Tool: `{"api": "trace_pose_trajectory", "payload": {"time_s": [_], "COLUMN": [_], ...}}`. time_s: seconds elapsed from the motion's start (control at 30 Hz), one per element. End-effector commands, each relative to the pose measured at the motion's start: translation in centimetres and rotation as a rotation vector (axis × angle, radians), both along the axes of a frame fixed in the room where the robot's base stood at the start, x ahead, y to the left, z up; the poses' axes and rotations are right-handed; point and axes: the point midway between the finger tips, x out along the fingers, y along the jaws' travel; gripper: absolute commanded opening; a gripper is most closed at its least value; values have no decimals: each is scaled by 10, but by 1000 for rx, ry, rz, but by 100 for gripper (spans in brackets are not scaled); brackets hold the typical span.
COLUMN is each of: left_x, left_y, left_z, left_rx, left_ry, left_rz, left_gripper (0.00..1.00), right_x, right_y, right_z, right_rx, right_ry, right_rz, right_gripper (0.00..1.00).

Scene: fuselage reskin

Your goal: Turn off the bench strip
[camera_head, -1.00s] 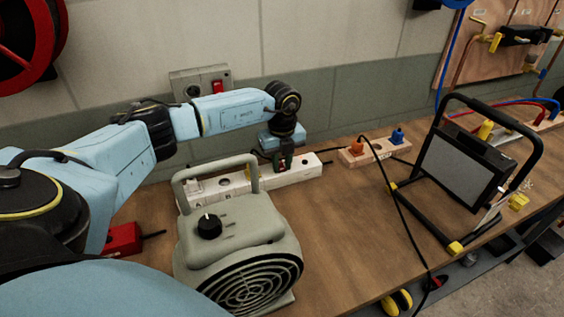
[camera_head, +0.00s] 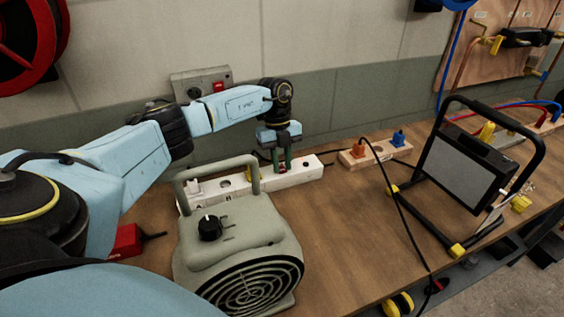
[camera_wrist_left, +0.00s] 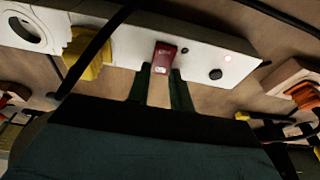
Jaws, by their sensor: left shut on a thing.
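A white bench strip (camera_head: 308,173) lies along the back of the bench, and its near face fills the top of the left wrist view (camera_wrist_left: 120,45). It carries a red switch (camera_wrist_left: 165,57), a small glowing reddish light (camera_wrist_left: 225,60) and a black round button (camera_wrist_left: 215,74). My left gripper (camera_head: 282,168) points down at the strip's right part. In the left wrist view its dark green fingers (camera_wrist_left: 161,82) are on either side of the red switch, shut on it. The exact contact is hard to see. My right gripper is not in view.
A grey blower (camera_head: 235,240) stands in front of the strip. A wooden socket block (camera_head: 352,160) with orange and blue plugs sits to the right, then a work lamp (camera_head: 455,170). A yellow plug (camera_wrist_left: 88,52) and black cable are near the fingers.

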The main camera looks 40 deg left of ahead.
Motion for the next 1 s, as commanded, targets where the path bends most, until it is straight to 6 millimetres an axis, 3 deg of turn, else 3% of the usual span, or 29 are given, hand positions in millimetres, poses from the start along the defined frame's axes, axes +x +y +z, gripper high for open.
{"api": "trace_pose_trajectory", "payload": {"time_s": [0.03, 0.07, 0.2, 0.57, 1.0], "left_x": [0, 0, 0, 0, 0], "left_y": [1, 1, 1, 0, 1], "left_z": [1, 1, 1, 6, 83], "left_rx": [1, 1, 1, 0, 1], "left_ry": [-1, -1, -1, -1, -4], "left_rz": [1, 1, 1, 0, 2], "left_gripper": [0, 26, 44, 44, 44], "right_x": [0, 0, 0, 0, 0], "right_y": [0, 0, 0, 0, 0], "right_z": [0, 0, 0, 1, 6], "right_rx": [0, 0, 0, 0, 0], "right_ry": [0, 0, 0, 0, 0], "right_rz": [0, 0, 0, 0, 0], "right_gripper": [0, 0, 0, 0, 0]}}
